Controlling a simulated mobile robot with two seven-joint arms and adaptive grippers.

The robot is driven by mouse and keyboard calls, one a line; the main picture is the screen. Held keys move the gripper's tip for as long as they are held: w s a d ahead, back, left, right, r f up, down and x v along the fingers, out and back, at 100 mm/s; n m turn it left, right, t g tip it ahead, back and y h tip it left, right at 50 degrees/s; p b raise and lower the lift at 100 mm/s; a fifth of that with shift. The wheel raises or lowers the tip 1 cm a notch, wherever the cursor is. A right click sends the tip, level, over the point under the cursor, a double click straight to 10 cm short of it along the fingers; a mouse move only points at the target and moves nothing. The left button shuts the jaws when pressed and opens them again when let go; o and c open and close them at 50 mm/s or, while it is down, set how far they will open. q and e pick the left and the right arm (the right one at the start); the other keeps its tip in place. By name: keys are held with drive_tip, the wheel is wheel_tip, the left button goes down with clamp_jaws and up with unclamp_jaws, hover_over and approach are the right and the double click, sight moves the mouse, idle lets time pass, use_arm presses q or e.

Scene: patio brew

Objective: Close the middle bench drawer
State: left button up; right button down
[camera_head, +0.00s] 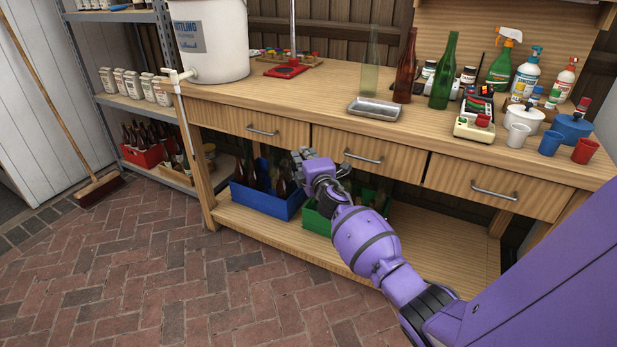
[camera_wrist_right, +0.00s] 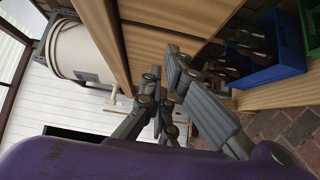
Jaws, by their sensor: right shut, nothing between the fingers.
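The middle bench drawer (camera_head: 334,143) has a wooden front and a metal bar handle (camera_head: 363,157). Its front looks about level with the neighbouring fronts; any small gap is too fine to tell. My right gripper (camera_head: 302,156) is shut and empty, at the drawer's left end and away from the handle. Its fingers (camera_wrist_right: 178,85) show close to wooden bench panels in the right wrist view; I cannot tell whether they touch. My left gripper is not in view.
The left drawer (camera_head: 225,115) and right drawer (camera_head: 520,188) flank it. A blue crate (camera_head: 262,205) and a green crate (camera_head: 316,221) of bottles stand on the lower shelf. A metal tray (camera_head: 374,110) and bottles stand on the benchtop. The brick floor in front is clear.

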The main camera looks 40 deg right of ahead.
use_arm(q)
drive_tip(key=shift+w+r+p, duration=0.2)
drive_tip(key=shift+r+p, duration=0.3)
drive_tip(key=shift+p, duration=0.05)
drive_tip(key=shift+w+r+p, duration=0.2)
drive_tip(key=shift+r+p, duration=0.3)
use_arm(e)
drive_tip(key=v, duration=1)
drive_tip(key=shift+a, duration=0.25)
drive_tip(key=shift+f, duration=0.2)
